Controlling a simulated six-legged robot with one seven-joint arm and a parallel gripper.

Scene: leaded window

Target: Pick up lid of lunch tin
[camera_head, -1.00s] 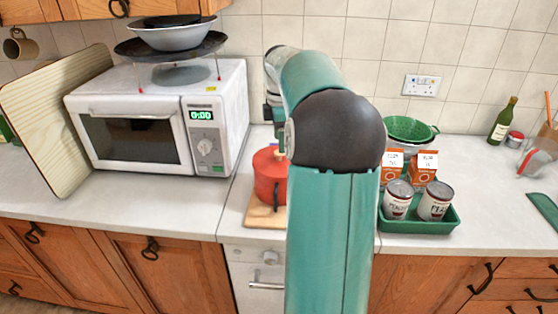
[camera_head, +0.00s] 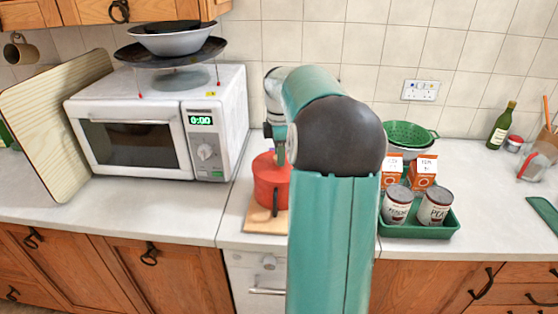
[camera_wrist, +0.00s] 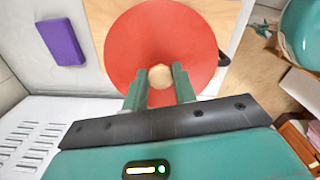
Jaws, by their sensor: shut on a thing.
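The red lunch tin (camera_head: 270,184) stands on a wooden board left of my arm in the head view. In the wrist view its round red lid (camera_wrist: 125,50) fills the top middle, with a pale wooden knob (camera_wrist: 160,74) at its centre. My gripper (camera_wrist: 159,82) is shut on the lid, with a finger on each side of the knob. I cannot tell whether the lid is clear of the tin.
The microwave (camera_head: 155,125) stands to the left, with pans stacked above it. To the right, a green tray (camera_head: 418,229) holds cans and cartons, with a green colander (camera_head: 408,134) behind. A purple block (camera_wrist: 62,42) lies near the lid.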

